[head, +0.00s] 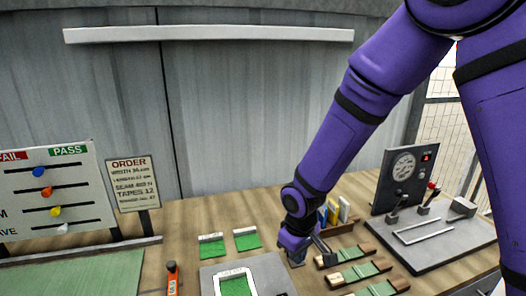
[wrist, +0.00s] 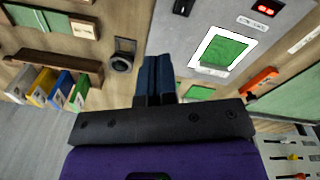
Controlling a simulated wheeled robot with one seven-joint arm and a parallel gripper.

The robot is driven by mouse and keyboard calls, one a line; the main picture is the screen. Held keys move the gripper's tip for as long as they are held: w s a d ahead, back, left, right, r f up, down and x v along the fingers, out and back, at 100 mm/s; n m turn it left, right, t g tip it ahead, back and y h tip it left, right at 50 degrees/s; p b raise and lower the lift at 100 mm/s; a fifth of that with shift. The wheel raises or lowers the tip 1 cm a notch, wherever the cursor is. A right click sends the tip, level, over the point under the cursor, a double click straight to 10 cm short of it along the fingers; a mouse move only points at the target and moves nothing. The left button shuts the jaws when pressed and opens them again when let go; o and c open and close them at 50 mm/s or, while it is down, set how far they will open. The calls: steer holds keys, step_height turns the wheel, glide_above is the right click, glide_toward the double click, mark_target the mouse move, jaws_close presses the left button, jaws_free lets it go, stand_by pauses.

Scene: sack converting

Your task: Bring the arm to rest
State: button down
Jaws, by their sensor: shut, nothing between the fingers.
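My purple arm reaches down from the upper right in the head view. My gripper (head: 297,260) points down over the wooden bench, close to the right edge of a grey plate (head: 265,270). In the wrist view the dark fingers of my gripper (wrist: 157,62) lie together with nothing between them. Whether the fingertips touch anything below is hard to tell.
A gauge box (head: 403,178) with a grey testing base stands at the right. Wooden holders with green pieces (head: 354,274) lie right of my gripper. A PASS/FAIL board (head: 55,190), an order sign (head: 133,184) and an orange tool (head: 172,279) are at the left.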

steer(key=s+d+r+m+t, duration=0.1)
steer(key=s+d+r+m, duration=0.1)
steer(key=d+r, duration=0.65)
steer(key=s+d+r+m+t, duration=0.1)
steer(key=s+d+r+m, duration=0.3)
steer(key=r, duration=0.7)
steer(key=s+d+r+m+t, duration=0.1)
steer(key=s+d+r, duration=0.3)
steer(key=s, duration=0.3)
steer(key=s+d+r+m+t, duration=0.1)
steer(key=s+d+r, duration=0.4)
steer(key=s, duration=0.1)
steer(key=shift+s+r+t, duration=0.3)
steer(key=shift+s+r, duration=0.05)
steer(key=shift+r, duration=0.05)
